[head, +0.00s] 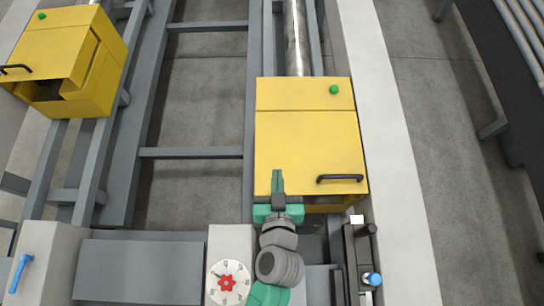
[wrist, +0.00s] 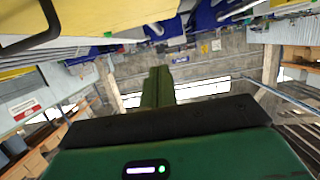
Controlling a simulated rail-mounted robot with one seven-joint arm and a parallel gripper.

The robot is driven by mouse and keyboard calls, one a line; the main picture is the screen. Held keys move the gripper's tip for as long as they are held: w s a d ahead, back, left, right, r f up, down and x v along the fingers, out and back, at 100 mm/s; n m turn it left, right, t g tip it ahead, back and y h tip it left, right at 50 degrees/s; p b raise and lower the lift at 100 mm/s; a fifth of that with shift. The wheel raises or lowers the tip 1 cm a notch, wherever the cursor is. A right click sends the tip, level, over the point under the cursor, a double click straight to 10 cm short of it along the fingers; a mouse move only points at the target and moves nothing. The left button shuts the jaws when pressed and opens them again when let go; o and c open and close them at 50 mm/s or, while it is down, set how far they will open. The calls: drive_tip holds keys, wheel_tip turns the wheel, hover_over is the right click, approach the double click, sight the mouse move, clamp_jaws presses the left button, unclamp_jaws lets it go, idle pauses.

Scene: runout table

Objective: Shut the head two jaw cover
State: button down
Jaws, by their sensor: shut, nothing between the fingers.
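A yellow jaw cover (head: 305,140) with a black bar handle (head: 340,178) and a green knob on top is in the middle of the head view. A dark gap and a lower yellow strip (head: 325,209) show below its front edge, so its lid appears raised there. My gripper (head: 278,180) is at that front edge, left of the handle, fingers shut and empty. Whether they touch the cover I cannot tell. In the wrist view the shut fingers (wrist: 158,80) point away, with a yellow panel (wrist: 110,14) and its black handle (wrist: 38,32) at upper left.
A second yellow cover (head: 60,50) with a black handle stands at the upper left, with a dark opening at its front. A metal bar (head: 296,40) runs behind the middle cover. A red dial (head: 228,282), a blue-knobbed lever (head: 373,279) and a blue handle (head: 19,270) stand nearby.

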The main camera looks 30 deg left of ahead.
drive_tip(key=shift+s+d+f+b, duration=0.15)
drive_tip(key=shift+s+f+b, duration=0.1)
drive_tip(key=shift+f+b, duration=0.35)
drive_tip(key=s+d, duration=0.4)
drive_tip(key=s, duration=0.4)
drive_tip(key=shift+d+r+p, duration=0.3)
drive_tip(key=shift+d+p, duration=0.1)
